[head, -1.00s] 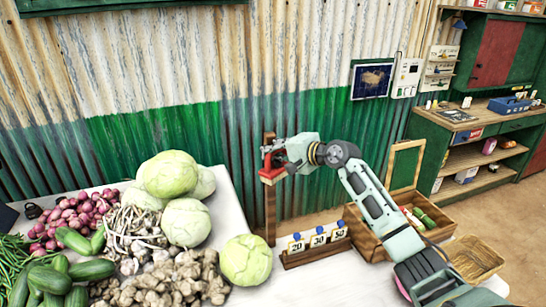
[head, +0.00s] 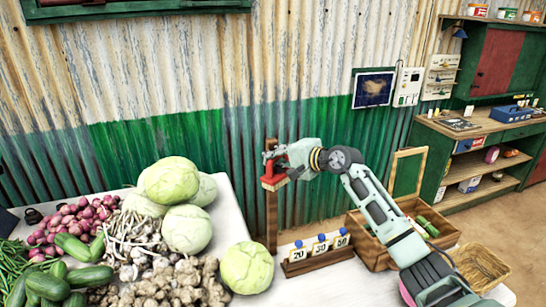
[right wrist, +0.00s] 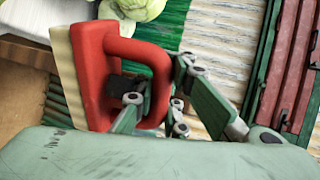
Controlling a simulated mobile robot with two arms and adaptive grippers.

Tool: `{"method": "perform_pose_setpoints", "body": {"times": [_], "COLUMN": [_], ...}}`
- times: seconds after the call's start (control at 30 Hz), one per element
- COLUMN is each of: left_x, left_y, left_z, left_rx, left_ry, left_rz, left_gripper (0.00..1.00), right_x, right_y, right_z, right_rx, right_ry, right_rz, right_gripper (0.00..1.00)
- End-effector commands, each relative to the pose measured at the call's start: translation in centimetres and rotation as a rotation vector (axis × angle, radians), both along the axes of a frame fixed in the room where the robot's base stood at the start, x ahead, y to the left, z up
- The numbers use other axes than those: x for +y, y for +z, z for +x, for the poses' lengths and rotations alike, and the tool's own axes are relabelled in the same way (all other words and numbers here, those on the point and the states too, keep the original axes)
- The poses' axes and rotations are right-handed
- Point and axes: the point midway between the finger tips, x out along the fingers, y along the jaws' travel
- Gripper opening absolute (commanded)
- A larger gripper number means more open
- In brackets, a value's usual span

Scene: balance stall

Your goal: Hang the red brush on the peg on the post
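The red brush (head: 277,168) has a loop handle and a pale bristle side, which faces down in the head view. It is at the upper part of the wooden post (head: 272,220), in front of it. My right gripper (head: 274,157) is at the brush from the right. In the right wrist view the brush (right wrist: 92,75) shows large, and my right gripper (right wrist: 160,95) is shut on its handle, with one finger inside the loop and one outside. A dark piece shows inside the loop; I cannot tell whether it is the peg or a fingertip. My left gripper is out of view.
Cabbages (head: 187,225), onions, cucumbers and ginger cover the white table (head: 232,207) left of the post. A number-card rack (head: 318,262) stands right of the post's foot. A wooden crate (head: 372,250) lies below my arm. The corrugated wall (head: 330,120) is behind.

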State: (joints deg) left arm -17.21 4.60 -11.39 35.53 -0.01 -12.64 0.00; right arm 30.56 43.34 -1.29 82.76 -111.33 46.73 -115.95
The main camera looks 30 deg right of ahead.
Motion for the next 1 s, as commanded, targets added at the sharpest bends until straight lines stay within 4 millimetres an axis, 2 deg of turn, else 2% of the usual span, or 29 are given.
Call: {"method": "perform_pose_setpoints", "body": {"times": [0.03, 0.37, 0.73, 1.0], "left_x": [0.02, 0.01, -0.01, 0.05], "left_y": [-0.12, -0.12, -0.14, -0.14], "left_z": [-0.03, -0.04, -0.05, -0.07], "left_rx": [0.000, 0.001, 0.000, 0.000], "left_ry": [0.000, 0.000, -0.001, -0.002], "left_rz": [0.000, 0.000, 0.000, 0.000], "left_gripper": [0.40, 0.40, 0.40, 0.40], "right_x": [0.22, 0.24, 0.25, 0.27], "right_y": [-2.03, -2.03, -2.05, -2.12], "right_z": [-0.20, -0.20, -0.20, -0.21], "right_rx": [0.039, 0.039, 0.039, 0.040], "right_ry": [0.005, 0.006, 0.005, 0.006], "right_rz": [-0.003, -0.003, -0.002, -0.002], "right_gripper": [0.00, 0.27, 0.34, 0.34]}}
